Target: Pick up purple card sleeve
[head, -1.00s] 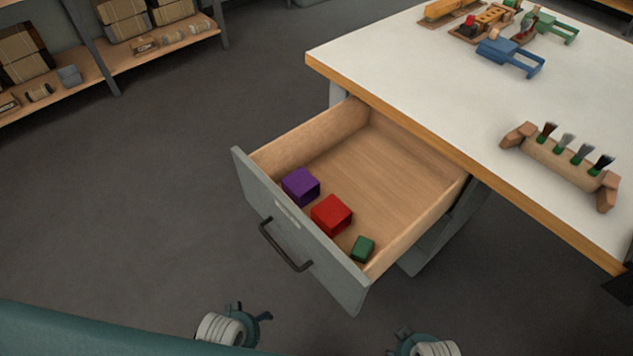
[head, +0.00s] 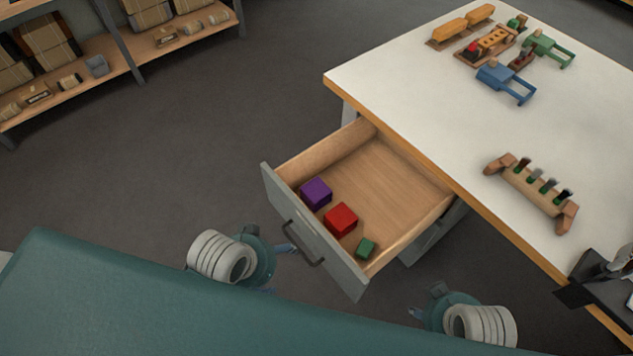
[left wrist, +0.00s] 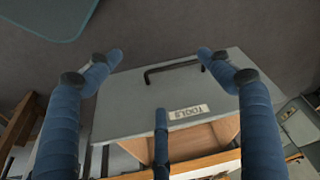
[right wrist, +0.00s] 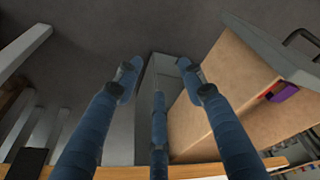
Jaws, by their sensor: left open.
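The purple card sleeve (head: 316,193) looks like a small purple block. It lies in the open drawer, in the corner by the drawer front, left of the red block in the head view. Part of it also shows at the right wrist view's right side (right wrist: 284,93). My left gripper (head: 280,270) is outside the drawer, just left of its front and handle. In the left wrist view its fingers (left wrist: 160,55) are spread and empty, facing the grey drawer front. My right gripper (head: 414,313) is to the right of the drawer, below the table edge. Its fingers (right wrist: 160,75) are spread and empty.
The drawer (head: 410,170) also holds a red block (head: 341,219) and a green block (head: 366,248). Its handle (head: 302,243) sticks out in front. The white table (head: 420,90) overhangs its back and carries a brush holder (head: 533,192) and toy-like pieces. Shelves (head: 120,70) stand far left.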

